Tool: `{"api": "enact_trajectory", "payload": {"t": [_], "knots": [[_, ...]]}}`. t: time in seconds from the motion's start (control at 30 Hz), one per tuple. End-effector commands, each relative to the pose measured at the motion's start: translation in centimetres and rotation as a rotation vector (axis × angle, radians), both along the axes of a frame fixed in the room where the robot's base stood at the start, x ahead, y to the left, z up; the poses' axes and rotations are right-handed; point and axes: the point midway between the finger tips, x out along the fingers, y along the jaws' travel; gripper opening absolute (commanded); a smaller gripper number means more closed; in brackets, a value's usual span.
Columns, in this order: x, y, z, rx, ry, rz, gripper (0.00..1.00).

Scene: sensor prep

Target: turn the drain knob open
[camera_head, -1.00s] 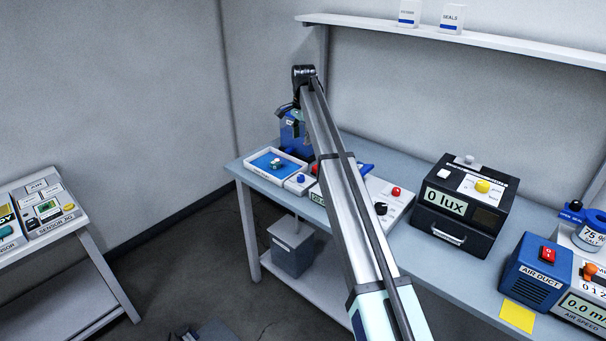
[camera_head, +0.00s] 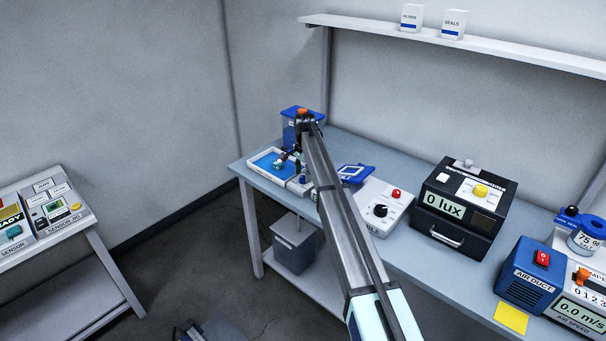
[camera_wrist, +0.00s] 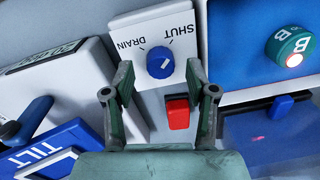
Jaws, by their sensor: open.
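The drain knob (camera_wrist: 160,62) is a round blue dial on a white panel (camera_wrist: 125,40) lettered DRAIN and SHUT, seen upside down in the wrist view. Its white mark points toward the SHUT side. My gripper (camera_wrist: 159,72) is open, with one finger on each side of the knob in the picture. I cannot tell whether either finger touches it. In the head view, my gripper (camera_head: 291,156) is low at the table's left end, and the knob (camera_head: 302,180) is small and blue.
A tray with a blue mat (camera_wrist: 240,30) holds a teal sensor marked B (camera_wrist: 291,46), right beside the panel. A blue TILT device (camera_wrist: 45,150) lies to the left. In the head view, a blue tank (camera_head: 290,128) stands behind, and a lux box (camera_head: 463,200) stands right.

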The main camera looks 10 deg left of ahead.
Motion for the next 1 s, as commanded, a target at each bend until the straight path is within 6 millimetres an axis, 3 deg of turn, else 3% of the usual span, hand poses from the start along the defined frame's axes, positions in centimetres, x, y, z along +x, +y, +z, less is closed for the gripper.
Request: {"api": "enact_trajectory", "payload": {"t": [0.2, 0.47, 0.5, 0.6, 0.67, 1.0], "knots": [[0.1, 0.1, -1.3, 0.001, -0.001, 0.0, 0.57], [0.1, 0.1, -1.5, 0.001, -0.001, 0.0, 0.57], [0.1, 0.0, -1.5, 0.001, -0.001, 0.0, 0.54], [0.0, 0.0, -1.5, 0.001, -0.001, 0.0, 0.18], [0.1, 0.0, -1.5, 0.001, -0.001, 0.0, 0.0], [0.0, 0.0, -1.6, 0.0, 0.0, 0.017, 0.0]]}}
